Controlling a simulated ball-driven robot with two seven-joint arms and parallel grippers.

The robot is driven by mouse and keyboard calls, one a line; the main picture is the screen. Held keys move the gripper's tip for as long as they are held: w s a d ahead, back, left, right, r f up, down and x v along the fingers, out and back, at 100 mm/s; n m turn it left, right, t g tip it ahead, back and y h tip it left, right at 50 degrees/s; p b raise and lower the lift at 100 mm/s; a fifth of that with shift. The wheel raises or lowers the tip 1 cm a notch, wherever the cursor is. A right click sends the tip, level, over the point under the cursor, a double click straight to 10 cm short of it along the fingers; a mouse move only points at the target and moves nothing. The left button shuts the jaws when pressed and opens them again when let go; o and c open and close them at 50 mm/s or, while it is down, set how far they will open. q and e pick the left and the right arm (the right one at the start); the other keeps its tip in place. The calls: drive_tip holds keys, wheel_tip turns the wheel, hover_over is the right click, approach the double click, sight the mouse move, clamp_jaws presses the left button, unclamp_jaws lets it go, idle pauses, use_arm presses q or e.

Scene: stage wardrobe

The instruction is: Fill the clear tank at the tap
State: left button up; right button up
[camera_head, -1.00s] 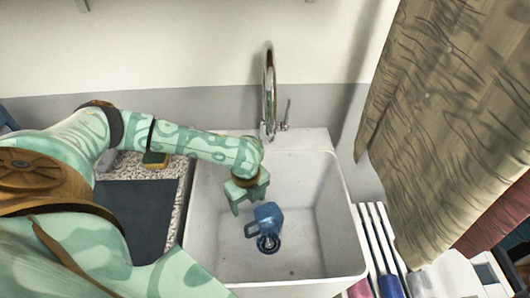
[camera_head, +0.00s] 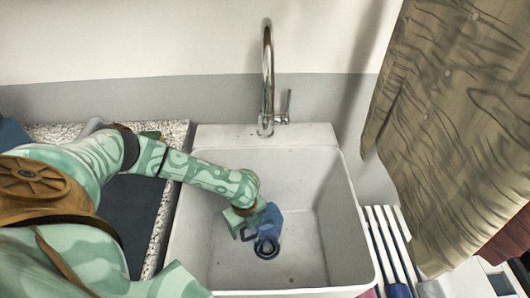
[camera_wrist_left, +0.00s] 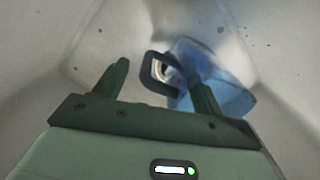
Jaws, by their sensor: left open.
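The clear tank (camera_head: 270,219) is blue-tinted and see-through, with a dark handle. It sits in the white sink (camera_head: 313,215), near the drain. My left gripper (camera_head: 246,224) is down in the sink at the tank's left side, open. In the left wrist view the tank (camera_wrist_left: 232,92) lies to the right, and its handle (camera_wrist_left: 150,72) shows between the spread fingers of the gripper (camera_wrist_left: 158,70). The right finger overlaps the tank; I cannot tell whether they touch. The chrome tap (camera_head: 267,75) stands behind the sink, its lever (camera_head: 287,105) at right. My right gripper is not in view.
A speckled counter (camera_head: 172,135) with a dark mat (camera_head: 140,205) adjoins the sink on the left. A patterned hanging cloth (camera_head: 440,120) is on the right, above white slats (camera_head: 392,245). The right part of the sink is clear.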

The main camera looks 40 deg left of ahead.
use_arm(q)
drive_tip(key=shift+f, duration=0.75)
drive_tip(key=shift+r, duration=0.15)
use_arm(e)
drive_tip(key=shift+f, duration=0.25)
use_arm(q)
clamp_jaws()
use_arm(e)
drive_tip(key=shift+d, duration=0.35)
use_arm(q)
drive_tip(key=shift+r, duration=0.2)
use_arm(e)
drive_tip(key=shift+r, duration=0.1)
